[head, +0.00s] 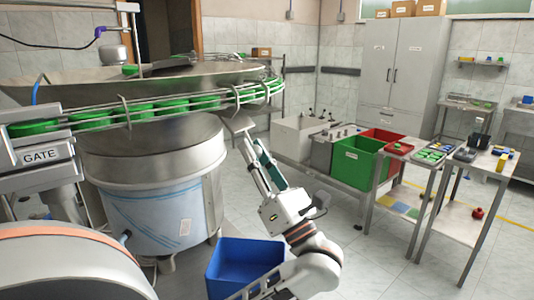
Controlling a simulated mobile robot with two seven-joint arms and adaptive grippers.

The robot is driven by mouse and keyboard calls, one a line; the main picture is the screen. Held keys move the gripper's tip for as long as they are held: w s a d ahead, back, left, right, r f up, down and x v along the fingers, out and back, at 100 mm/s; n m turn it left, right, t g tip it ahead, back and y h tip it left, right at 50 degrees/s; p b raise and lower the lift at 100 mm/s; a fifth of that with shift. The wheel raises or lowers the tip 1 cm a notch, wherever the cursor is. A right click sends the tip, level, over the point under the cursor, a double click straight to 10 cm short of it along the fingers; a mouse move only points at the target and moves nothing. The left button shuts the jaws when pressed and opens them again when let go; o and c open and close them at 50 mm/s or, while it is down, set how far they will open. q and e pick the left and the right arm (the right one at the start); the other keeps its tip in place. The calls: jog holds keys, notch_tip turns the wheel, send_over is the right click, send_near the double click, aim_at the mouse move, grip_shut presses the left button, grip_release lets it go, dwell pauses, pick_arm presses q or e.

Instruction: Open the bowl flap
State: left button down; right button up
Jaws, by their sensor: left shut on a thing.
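The feeder bowl (180,75) is a wide metal bowl at the upper left, with a rail of green caps (145,109) running around its near side. The bowl flap (237,123) looks like a small grey metal piece under the right side of the bowl's rail. My left gripper (245,138) reaches up and left to it and is shut on it; the exact contact is small and hard to make out. Whether the flap stands open cannot be told. My right gripper is not in view.
A metal drum (150,190) stands under the bowl. A blue bin (240,262) sits on the floor below my left arm. A GATE sign (48,154) is at the left. Green (362,163) and red (378,140) bins and side tables (425,168) stand right; floor between is clear.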

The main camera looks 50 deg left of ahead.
pick_arm(q)
jog(key=shift+a+f, duration=0.65)
jog(key=shift+a, duration=0.1)
jog(key=a, duration=0.1)
jog(key=a+f, duration=0.1)
jog(key=s+a, duration=0.1)
jog(key=a, duration=0.1)
jog(key=shift+a+f, duration=0.1)
jog(key=shift+f, duration=0.05)
jog(key=c, duration=1.8)
grip_release()
jog(key=shift+a, duration=0.15)
